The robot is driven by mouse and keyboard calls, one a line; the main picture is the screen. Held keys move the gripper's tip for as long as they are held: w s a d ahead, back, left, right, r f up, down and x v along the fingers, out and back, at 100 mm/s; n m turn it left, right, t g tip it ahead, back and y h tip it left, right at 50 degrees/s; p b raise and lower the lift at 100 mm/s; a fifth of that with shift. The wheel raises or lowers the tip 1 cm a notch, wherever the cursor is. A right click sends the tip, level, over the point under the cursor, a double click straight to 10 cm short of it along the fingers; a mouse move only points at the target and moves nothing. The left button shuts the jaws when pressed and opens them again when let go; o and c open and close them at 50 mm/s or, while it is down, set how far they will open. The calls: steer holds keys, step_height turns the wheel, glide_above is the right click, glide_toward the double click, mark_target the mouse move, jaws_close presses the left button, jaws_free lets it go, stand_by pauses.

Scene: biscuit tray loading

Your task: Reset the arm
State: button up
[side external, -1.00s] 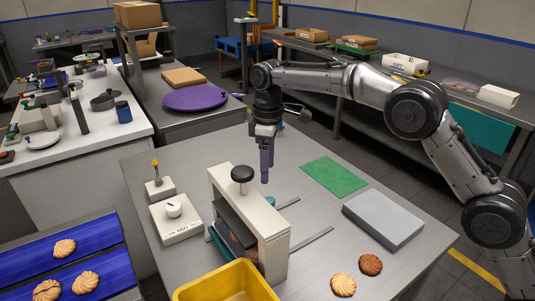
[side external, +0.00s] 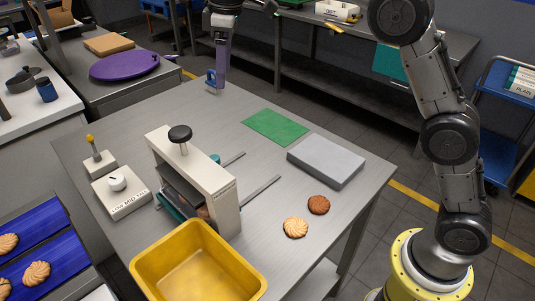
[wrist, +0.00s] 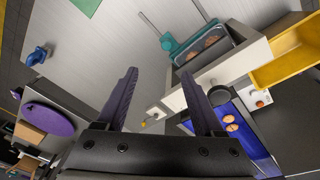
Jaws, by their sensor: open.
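My gripper (side external: 219,90) has purple fingers and hangs near the far edge of the steel table (side external: 100,150) in the side external view. In the wrist view its two fingers (wrist: 160,75) stand wide apart with nothing between them. My wrist is cut off by the top of the side external view. A blue clamp-like piece (side external: 211,78) sits close beside the fingers at the table edge; it also shows in the wrist view (wrist: 37,55). I cannot tell the exact gap between them.
The cream press (side external: 222,195) with a black knob stands mid-table, a yellow bin (side external: 150,268) in front. A dial box (side external: 120,198), green mat (side external: 275,126), grey block (side external: 326,162) and two biscuits (side external: 296,227) lie around it. Blue belts (side external: 60,240) with biscuits are at left.

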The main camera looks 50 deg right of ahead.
steer(key=s+d+r+m+t, duration=0.1)
steer(key=s+d+r, duration=0.15)
steer(key=s, duration=0.45)
steer(key=s+d+r+m+t, duration=0.1)
steer(key=s+d+r, duration=0.15)
steer(key=s, duration=0.45)
steer(key=s+d+r+m+t, duration=0.1)
steer(key=s+d+r, duration=0.15)
steer(key=s, duration=0.55)
steer(key=s+d+f+m, duration=0.1)
steer(key=s+f+m, duration=0.1)
steer(key=s+f, duration=0.4)
steer(key=s+d+f+m+t, duration=0.1)
steer(key=s+f+m, duration=0.2)
steer(key=s+f, duration=0.3)
step_height(320, 180, down, 4)
steer(key=shift+s+d+r, duration=0.2)
steer(key=shift+s+d, duration=0.1)
steer(key=shift+s, duration=0.1)
